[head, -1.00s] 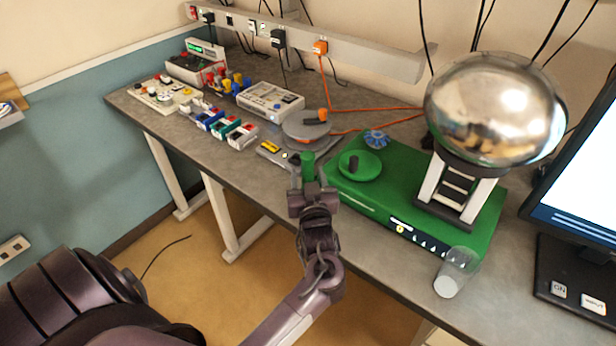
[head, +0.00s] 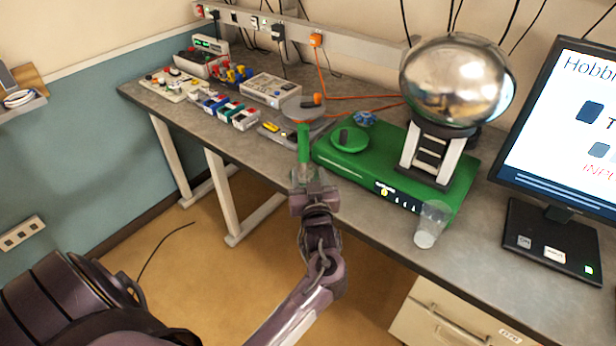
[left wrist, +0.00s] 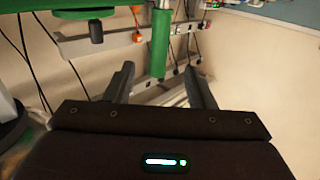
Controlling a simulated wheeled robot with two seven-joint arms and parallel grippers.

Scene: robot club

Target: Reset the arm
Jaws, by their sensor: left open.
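My left gripper (head: 304,174) is at the front edge of the bench, below a green upright cylinder (head: 303,143). Its jaws are open. In the left wrist view the two dark fingers (left wrist: 160,74) stand apart, with the green cylinder (left wrist: 160,42) in line with the gap between them; nothing is clamped. Whether the cylinder's end lies between the fingertips or just beyond them I cannot tell. My left arm comes up from below in the head view. My right gripper is not in view.
The grey bench (head: 480,262) holds a green box (head: 330,160) carrying a shiny metal sphere (head: 457,80), a clear cup (head: 431,224), a monitor (head: 568,130) and several small devices at the back left. The floor (head: 190,270) in front is open.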

